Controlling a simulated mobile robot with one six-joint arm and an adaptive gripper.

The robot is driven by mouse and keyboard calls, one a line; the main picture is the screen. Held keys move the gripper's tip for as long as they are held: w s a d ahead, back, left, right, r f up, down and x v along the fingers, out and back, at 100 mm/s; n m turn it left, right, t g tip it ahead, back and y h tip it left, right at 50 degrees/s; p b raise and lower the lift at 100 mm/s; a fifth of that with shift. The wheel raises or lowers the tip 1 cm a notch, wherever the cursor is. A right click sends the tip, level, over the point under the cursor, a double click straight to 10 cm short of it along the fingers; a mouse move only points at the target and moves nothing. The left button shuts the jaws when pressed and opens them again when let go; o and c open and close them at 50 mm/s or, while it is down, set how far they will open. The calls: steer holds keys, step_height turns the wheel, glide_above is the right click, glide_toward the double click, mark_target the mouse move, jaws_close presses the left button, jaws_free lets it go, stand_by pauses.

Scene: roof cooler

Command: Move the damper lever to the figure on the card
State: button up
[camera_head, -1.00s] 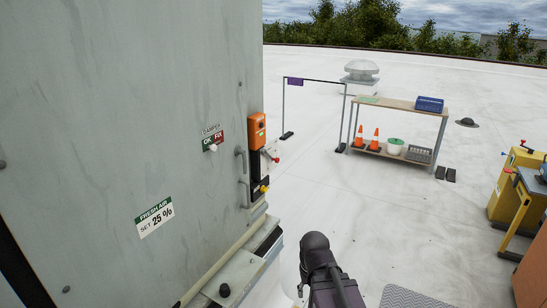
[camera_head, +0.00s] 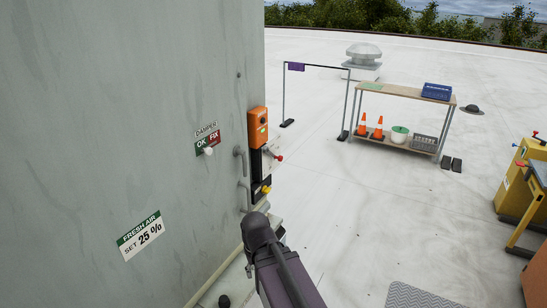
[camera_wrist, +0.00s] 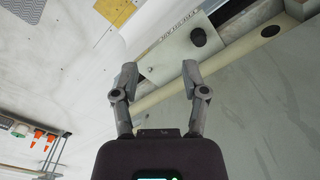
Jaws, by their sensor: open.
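The card (camera_head: 141,236) on the grey cabinet reads "FRESH AIR SET 25 %". On the cabinet's right edge, an orange box (camera_head: 257,127) sits above a dark bracket. A lever with a red knob (camera_head: 280,158) sticks out to the right beside a pale plate; its scale is too small to read. In the wrist view my gripper (camera_wrist: 157,75) is open, with nothing between its fingers. A pale metal plate with small lettering (camera_wrist: 172,50) lies beyond the fingers. The lever cannot be made out in the wrist view. My gripper does not show in the head view.
A "DAMPER OK/FIX" sign (camera_head: 207,142) with a white knob and two grey handles (camera_head: 241,160) are on the cabinet. A yellow knob (camera_head: 266,189) is below the lever. A shelf cart (camera_head: 400,97) stands behind, yellow equipment (camera_head: 520,180) at right. Open roof lies between.

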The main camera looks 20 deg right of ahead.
steer(key=shift+w+a, duration=0.15)
steer(key=shift+a, duration=0.25)
